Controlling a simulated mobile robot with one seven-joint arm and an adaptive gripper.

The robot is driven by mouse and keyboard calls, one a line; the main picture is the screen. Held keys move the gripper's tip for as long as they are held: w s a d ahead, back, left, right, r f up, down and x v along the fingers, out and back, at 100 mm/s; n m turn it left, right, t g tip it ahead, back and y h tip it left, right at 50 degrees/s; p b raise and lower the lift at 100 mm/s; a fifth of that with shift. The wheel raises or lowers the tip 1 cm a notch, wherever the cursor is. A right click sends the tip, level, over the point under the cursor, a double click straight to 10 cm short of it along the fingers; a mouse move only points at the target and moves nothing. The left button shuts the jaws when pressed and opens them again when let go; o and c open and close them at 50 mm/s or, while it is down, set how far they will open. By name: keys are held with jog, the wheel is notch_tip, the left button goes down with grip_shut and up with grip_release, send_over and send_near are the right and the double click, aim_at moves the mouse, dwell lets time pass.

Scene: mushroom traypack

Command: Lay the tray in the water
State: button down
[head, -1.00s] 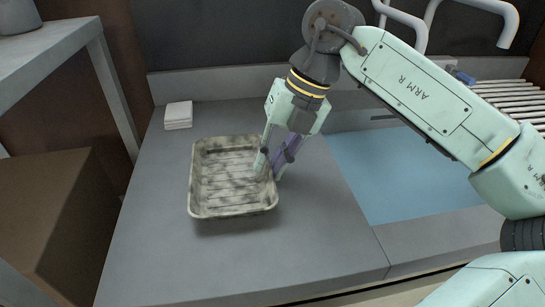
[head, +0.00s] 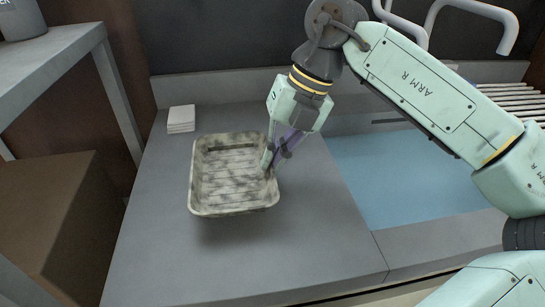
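The tray (head: 228,207) is a shallow rectangular tray with ribs on its floor and a mottled cream and dark grey surface. It is in the middle left of the head view, and a shadow lies below its near edge, so it looks held a little above the counter. My gripper (head: 272,167) is shut on the tray's right wall, with one finger inside and one outside. The outer fingertip is partly hidden. The water (head: 400,170) is a flat blue surface in the sink to the right of the tray and my gripper.
A grey counter (head: 300,250) runs around the tray, clear in front. A small white stack (head: 181,119) sits at the back left. A grey shelf (head: 50,55) stands at left. Faucets (head: 470,12) and a slatted rack (head: 510,98) are behind the sink.

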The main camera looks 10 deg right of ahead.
notch_tip(320, 180, up, 5)
jog(key=p, duration=0.3)
jog(key=shift+r, duration=0.15)
dwell(0.5)
